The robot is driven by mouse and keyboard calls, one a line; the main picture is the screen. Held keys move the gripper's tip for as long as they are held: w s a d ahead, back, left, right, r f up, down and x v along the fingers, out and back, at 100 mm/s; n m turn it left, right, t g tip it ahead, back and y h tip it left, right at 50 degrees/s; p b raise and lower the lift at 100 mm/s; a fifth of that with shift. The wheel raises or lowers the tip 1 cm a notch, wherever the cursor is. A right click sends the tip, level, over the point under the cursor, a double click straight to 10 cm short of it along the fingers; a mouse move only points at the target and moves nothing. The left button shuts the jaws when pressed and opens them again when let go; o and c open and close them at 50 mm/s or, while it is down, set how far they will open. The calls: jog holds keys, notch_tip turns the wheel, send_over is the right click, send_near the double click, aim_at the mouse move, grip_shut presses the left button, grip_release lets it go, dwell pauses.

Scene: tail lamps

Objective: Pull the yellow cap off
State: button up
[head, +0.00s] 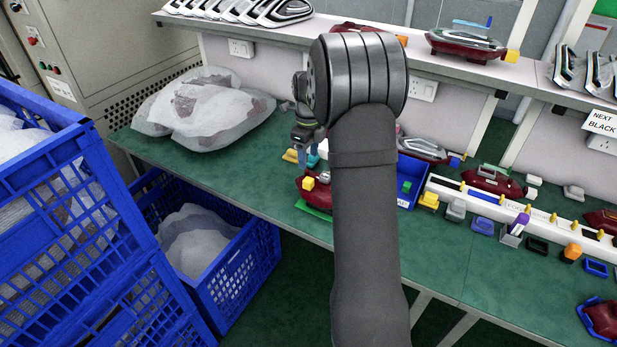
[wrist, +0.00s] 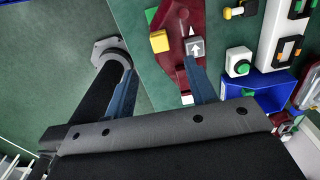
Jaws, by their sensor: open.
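The yellow cap (wrist: 159,41) is a small block at the left side of the dark red tail lamp (wrist: 179,14) in the wrist view. In the head view the cap (head: 308,183) shows on the near lamp (head: 318,196), partly hidden by my arm. My gripper (wrist: 161,63) is open and empty, its two blue fingers spread apart. The cap lies between the fingers' lines, a little beyond their tips in the picture. The right fingertip is close to a grey block with a white arrow (wrist: 195,47); I cannot tell whether they touch.
A blue bin (head: 406,189) stands right of the lamp, behind my arm. A white rail (head: 545,218) with small coloured parts runs further right. Wrapped bags (head: 205,112) lie at the left back. Green table (head: 245,180) is clear left of the lamp.

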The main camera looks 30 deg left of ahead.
aim_at(308, 180)
notch_tip(308, 180, down, 10)
jog(key=shift+r, duration=0.1)
dwell(0.4)
grip_shut()
jog(key=shift+r, duration=0.25)
jog(key=shift+r, duration=1.1)
jog(key=shift+r, duration=0.3)
jog(key=shift+r, duration=2.5)
